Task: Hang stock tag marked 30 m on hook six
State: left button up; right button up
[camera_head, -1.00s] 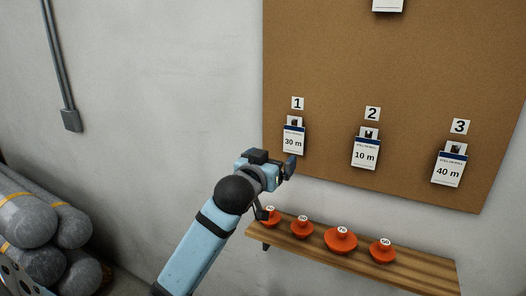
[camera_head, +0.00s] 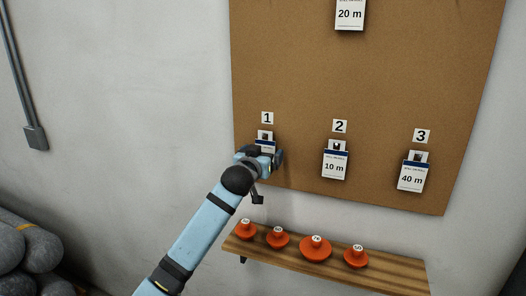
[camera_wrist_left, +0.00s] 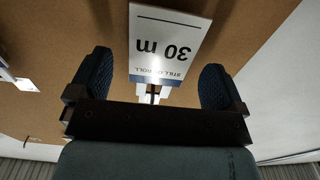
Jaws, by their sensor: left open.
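The stock tag marked 30 m (camera_head: 265,148) hangs under number 1 on the brown board, mostly hidden behind my left gripper in the head view. In the left wrist view the 30 m tag (camera_wrist_left: 167,45) shows upside down, between and beyond the two fingers. My left gripper (camera_head: 268,160) is open in front of the tag; its fingers also show in the left wrist view (camera_wrist_left: 157,85), apart on either side of the tag. I cannot tell whether they touch it. Hook six is not in view. My right gripper is not in view.
The 10 m tag (camera_head: 335,164) hangs under 2, the 40 m tag (camera_head: 412,176) under 3, and a 20 m tag (camera_head: 350,14) higher up. A wooden shelf (camera_head: 390,277) with several orange knobbed pieces juts out below the board (camera_head: 300,80). Grey rolls (camera_head: 38,250) lie at lower left.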

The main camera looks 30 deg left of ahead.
pick_arm(q)
jog(key=shift+w+a, duration=0.1)
jog(key=shift+w, duration=0.3)
jog(key=shift+c, duration=0.4)
jog(key=c, duration=1)
jog(key=shift+c, duration=0.2)
jog(key=shift+r+p, duration=0.65)
jog(key=shift+p, duration=0.05)
jog(key=shift+s, duration=0.15)
jog(key=p+v, duration=0.2)
jog(key=v, duration=0.4)
jog(key=shift+s, duration=0.4)
dwell(0.8)
